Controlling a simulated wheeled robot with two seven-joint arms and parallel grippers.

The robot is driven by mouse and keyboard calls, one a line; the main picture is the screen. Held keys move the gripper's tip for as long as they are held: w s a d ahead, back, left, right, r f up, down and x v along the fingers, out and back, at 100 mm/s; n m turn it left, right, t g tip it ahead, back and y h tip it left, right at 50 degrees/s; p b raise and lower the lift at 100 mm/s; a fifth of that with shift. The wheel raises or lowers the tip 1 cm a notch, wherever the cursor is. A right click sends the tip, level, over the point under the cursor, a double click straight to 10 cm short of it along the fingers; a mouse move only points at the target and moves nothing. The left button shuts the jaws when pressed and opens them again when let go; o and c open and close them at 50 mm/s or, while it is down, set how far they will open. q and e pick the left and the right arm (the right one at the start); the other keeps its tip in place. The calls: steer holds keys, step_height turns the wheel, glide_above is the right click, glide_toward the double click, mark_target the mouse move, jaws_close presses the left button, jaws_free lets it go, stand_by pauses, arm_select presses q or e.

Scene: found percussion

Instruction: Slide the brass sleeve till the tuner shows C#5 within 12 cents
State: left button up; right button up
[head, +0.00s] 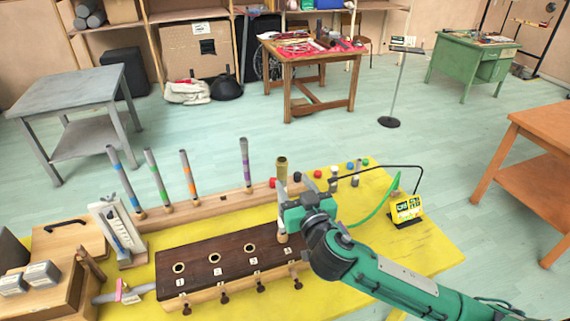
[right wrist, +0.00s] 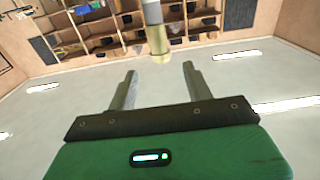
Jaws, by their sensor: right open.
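The brass sleeve (head: 282,168) sits at the top of a grey upright tube on the yellow table, behind the dark wooden block. In the right wrist view the sleeve (right wrist: 159,46) appears beyond and between the two finger lines, with the grey tube (right wrist: 152,12) running from it. My right gripper (head: 290,194) is open beside the tube; its fingers (right wrist: 159,76) show nothing between them. In the head view its body hides part of the tube. The yellow tuner (head: 406,207) stands to the right; its display is too small to read. My left gripper is not in view.
Tubes with coloured bands (head: 154,176) stand along a wooden rail (head: 215,198) to the left. The dark wooden block (head: 225,258) with several holes lies in front. A green cable (head: 378,212) and a black bent rod (head: 385,166) are near the tuner. Bare yellow tabletop (head: 425,245) lies at right.

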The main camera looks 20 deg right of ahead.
mark_target(284, 167)
steer(key=w+p, duration=0.3)
steer(key=w, duration=0.5)
steer(key=shift+w+a+r, duration=0.1)
steer(key=shift+w+a, duration=0.05)
steer(key=shift+w, duration=0.4)
steer(key=c, duration=1)
steer(key=shift+c, duration=0.2)
steer(key=shift+r, duration=0.35)
steer(key=o, duration=1)
